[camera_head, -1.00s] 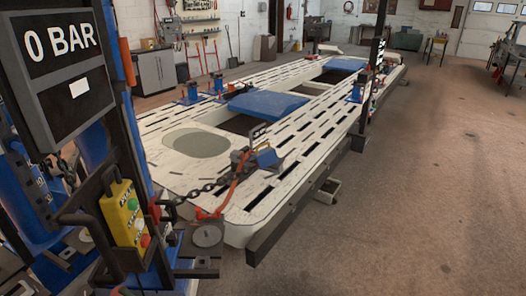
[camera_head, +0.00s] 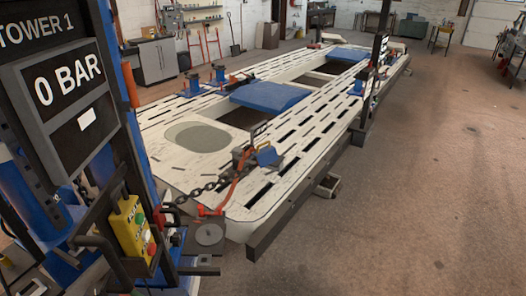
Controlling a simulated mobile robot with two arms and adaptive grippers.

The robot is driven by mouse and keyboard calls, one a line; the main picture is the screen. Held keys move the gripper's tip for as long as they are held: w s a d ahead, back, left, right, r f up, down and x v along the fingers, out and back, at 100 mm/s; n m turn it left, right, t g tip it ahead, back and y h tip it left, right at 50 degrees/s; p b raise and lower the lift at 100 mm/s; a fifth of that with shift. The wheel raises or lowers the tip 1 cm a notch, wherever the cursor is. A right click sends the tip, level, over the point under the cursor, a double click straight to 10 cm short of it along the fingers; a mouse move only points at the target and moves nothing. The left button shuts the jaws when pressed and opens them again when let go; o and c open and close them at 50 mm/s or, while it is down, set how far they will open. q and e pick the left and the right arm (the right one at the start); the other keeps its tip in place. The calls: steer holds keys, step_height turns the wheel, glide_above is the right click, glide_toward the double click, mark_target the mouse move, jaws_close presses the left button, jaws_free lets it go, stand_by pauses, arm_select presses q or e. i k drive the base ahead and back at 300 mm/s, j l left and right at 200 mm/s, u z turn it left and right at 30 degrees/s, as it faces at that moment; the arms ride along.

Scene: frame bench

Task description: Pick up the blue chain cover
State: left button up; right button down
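A flat blue sheet-like piece (camera_head: 268,97) lies over an opening in the white slotted frame bench (camera_head: 310,145). A second blue piece (camera_head: 348,54) lies farther back on the bench. A small blue part (camera_head: 267,156) sits on a clamp near the bench's front end, where a dark chain (camera_head: 205,191) runs from the tower. I cannot tell for certain which blue piece is the chain cover. Neither of my grippers is in view.
The tower with a "0 BAR" display (camera_head: 68,88) and a yellow button box (camera_head: 131,226) fills the left foreground. A dark post (camera_head: 374,75) stands at the bench's right side. Grey cabinets (camera_head: 153,61) line the back wall. The floor (camera_head: 420,190) on the right is clear.

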mark_target(265, 156)
steer(key=i+l+u, duration=0.15)
steer(key=i+l, duration=0.3)
steer(key=i+l+u, duration=0.1)
steer(key=i+l, duration=0.4)
steer(key=i, duration=0.15)
steer(key=i+l+u, duration=0.15)
steer(key=i+l, duration=0.4)
steer(key=i+l+u, duration=0.1)
steer(key=i+l, duration=0.4)
steer(key=l, duration=0.15)
steer(key=i+l+u, duration=0.15)
steer(key=i+l, duration=0.3)
steer(key=l, duration=0.2)
